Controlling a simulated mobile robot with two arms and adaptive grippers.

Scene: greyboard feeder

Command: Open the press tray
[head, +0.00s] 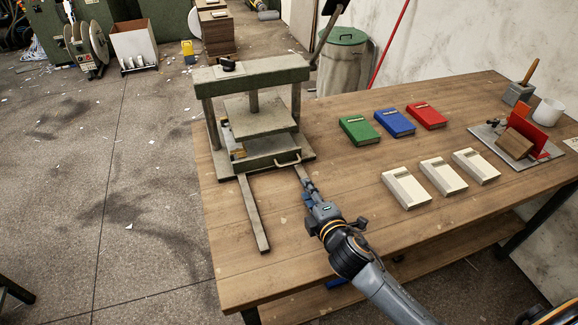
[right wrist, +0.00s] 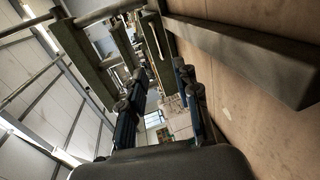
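The press (head: 250,76) stands at the table's left end, with a green top beam and grey posts. Its tray (head: 262,160) sits in under the raised plate, with its front and bar handle (head: 288,161) facing the near side. Two grey rails (head: 253,215) run out from the press. My right gripper (head: 307,185) is just in front of the handle, near the right rail, and looks apart from it. In the right wrist view its two fingers (right wrist: 160,85) stand apart with nothing clear between them. My left gripper is not in view.
Green (head: 359,130), blue (head: 395,122) and red (head: 427,115) books lie right of the press, with several cream blocks (head: 443,175) nearer. A red-faced fixture (head: 529,132) stands at the far right. The table between the rails is clear.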

